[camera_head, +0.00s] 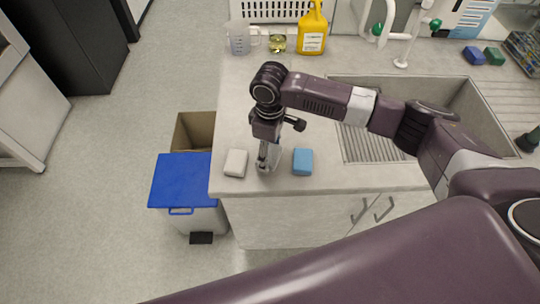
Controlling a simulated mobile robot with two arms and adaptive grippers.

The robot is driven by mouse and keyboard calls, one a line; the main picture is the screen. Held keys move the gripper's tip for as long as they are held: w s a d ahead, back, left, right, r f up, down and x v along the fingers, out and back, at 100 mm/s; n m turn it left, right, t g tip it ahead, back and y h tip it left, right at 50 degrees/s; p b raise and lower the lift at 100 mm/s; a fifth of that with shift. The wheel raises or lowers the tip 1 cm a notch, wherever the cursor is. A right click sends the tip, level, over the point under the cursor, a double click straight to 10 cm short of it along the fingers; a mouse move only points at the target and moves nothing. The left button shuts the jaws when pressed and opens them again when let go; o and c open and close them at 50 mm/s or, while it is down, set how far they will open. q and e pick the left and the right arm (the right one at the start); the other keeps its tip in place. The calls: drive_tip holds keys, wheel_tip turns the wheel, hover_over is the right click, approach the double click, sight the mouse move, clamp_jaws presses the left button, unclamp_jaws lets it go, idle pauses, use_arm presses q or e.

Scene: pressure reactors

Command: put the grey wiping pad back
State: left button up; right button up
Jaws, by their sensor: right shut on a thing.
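My right gripper (267,162) points down over the front left part of the counter, left of the sink. It is shut on the grey wiping pad (265,168), of which only a little shows between and around the fingers. The pad is at or just above the counter top; I cannot tell if it touches. An off-white pad (236,163) lies just left of the gripper, and a blue pad (303,161) lies just right of it. My left gripper is not in view.
The sink (370,145) is to the right. A yellow bottle (313,30), a beaker (239,38) and a small glass (277,43) stand at the back. A blue-lidded bin (182,180) stands beyond the counter's left edge. The counter between is clear.

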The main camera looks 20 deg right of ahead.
sight(270, 154)
wheel_tip(270, 154, down, 3)
drive_tip(key=shift+r, duration=0.1)
drive_tip(key=o, duration=1.1)
wheel_tip(270, 154, up, 12)
drive_tip(key=shift+r+b, duration=0.1)
drive_tip(key=shift+b, duration=1.15)
